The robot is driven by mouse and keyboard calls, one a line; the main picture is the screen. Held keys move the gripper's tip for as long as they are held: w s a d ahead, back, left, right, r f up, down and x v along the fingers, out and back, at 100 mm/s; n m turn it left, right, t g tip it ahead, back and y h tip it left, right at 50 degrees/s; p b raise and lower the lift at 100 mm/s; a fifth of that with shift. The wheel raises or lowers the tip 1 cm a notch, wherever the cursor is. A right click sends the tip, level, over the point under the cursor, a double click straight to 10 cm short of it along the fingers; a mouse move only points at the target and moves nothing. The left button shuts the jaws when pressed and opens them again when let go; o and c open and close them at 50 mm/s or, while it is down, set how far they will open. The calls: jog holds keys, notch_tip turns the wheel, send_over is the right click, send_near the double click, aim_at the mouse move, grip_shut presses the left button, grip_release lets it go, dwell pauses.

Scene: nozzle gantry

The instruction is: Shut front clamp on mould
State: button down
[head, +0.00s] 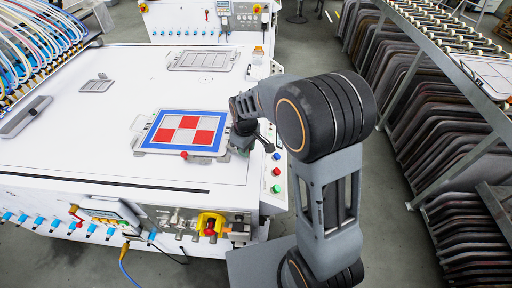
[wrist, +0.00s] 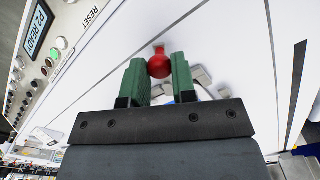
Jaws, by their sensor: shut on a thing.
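The mould (head: 159,134) is a plate with a blue border and red and white squares, set in a grey frame on the white table. A red ball knob (head: 184,155) shows at its near edge, apart from my gripper. My gripper (head: 240,138) is at the right side of the mould. In the wrist view its green fingers (wrist: 153,82) are shut on a red ball knob (wrist: 159,64). Grey clamp metal (wrist: 201,77) shows just behind the fingers. The held knob is hidden in the head view, and I cannot tell how far that clamp is closed.
Empty grey frames (head: 201,60) lie farther back on the white table (head: 60,150). Coloured buttons (head: 276,172) line its right edge. A rack of dark plates (head: 420,120) stands at the right. Hoses (head: 40,40) crowd the far left.

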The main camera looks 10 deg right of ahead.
jog(key=n, duration=0.1)
jog(key=w+d+n, duration=0.1)
jog(key=n, duration=0.1)
jog(key=shift+w, duration=0.15)
jog(key=shift+w+d+n, duration=0.15)
jog(key=shift+w+n, duration=0.15)
jog(key=shift+n, duration=0.4)
jog(key=shift+w+d+n, duration=0.15)
jog(key=shift+w+n, duration=0.15)
jog(key=shift+n, duration=0.4)
jog(key=shift+w, duration=0.1)
jog(key=c, duration=0.9)
grip_release()
notch_tip(320, 180, up, 14)
jog(key=shift+f, duration=0.1)
